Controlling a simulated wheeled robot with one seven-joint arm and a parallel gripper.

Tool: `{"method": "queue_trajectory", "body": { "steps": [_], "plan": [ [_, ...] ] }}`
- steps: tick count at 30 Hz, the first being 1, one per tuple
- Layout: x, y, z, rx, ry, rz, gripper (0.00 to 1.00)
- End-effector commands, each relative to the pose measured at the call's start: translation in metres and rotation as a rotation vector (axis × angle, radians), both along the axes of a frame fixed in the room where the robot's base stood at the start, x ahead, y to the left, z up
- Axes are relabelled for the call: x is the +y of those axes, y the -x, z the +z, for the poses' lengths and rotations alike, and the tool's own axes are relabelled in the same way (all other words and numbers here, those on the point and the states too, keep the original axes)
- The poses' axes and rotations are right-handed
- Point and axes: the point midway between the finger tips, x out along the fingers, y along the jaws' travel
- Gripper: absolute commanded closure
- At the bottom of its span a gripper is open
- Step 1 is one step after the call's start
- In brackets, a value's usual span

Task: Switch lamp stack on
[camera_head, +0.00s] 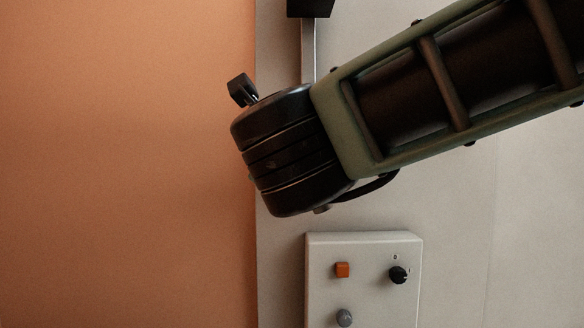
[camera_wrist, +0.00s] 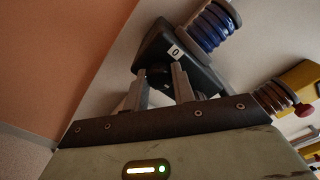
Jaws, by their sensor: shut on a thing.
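In the wrist view, my gripper (camera_wrist: 162,78) has its two metal fingers at a dark housing (camera_wrist: 190,72) with a white label marked "0". The fingers are shut on a small dark part (camera_wrist: 159,76) at the housing's near side; its shape is mostly hidden. A blue ringed column (camera_wrist: 212,27) rises from the housing's upper right. I cannot tell for sure whether this is the lamp stack, and no lit lamp shows. In the head view, my arm crosses from the upper right and its dark wrist hides the contact.
In the head view, a pale control box (camera_head: 360,300) carries an orange button (camera_head: 342,270), a black knob (camera_head: 398,275) and a grey knob (camera_head: 344,318). A black block (camera_head: 310,8) sits on a grey post above my wrist. A yellow unit (camera_wrist: 300,80) is right in the wrist view.

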Motion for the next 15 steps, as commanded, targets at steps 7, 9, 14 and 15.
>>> {"method": "queue_trajectory", "body": {
  "steps": [7, 9, 14, 15],
  "plan": [
    [0.0003, 0.0002, -0.0021, 0.001, -0.045, 0.001, 0.97],
    [0.0003, 0.0002, -0.0018, 0.001, -0.048, 0.001, 0.97],
    [0.0004, 0.0002, -0.0013, 0.002, -0.05, 0.0, 0.97],
    [0.0004, 0.0002, -0.0013, 0.002, -0.05, 0.0, 0.97]
  ]
}}
